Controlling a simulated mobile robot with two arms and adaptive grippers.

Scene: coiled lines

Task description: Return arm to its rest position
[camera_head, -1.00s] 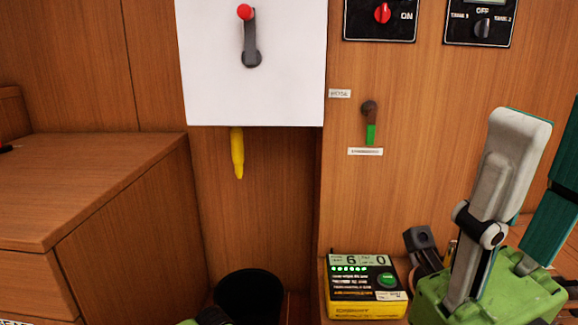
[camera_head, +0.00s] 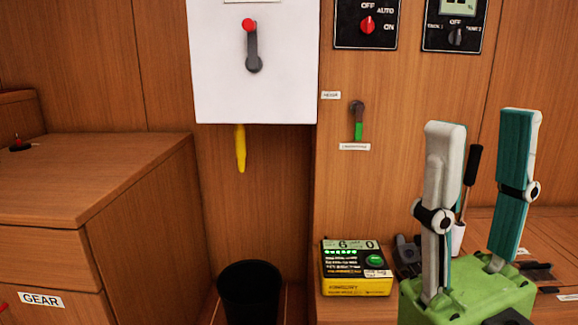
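My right gripper (camera_head: 484,130) is at the right of the head view, its two grey-and-teal fingers pointing up from a green body. The fingers stand wide apart, with nothing between their tips, so it is open and empty. It is in front of the wood panel and clear of the switches. My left gripper is not in the head view.
A white box (camera_head: 220,70) with a red-knobbed lever (camera_head: 252,47) hangs on the wall, a yellow piece (camera_head: 240,150) below it. A small green-tipped lever (camera_head: 358,122), a yellow device (camera_head: 356,284), a black bin (camera_head: 249,290) and a wooden cabinet (camera_head: 140,255) are nearby.

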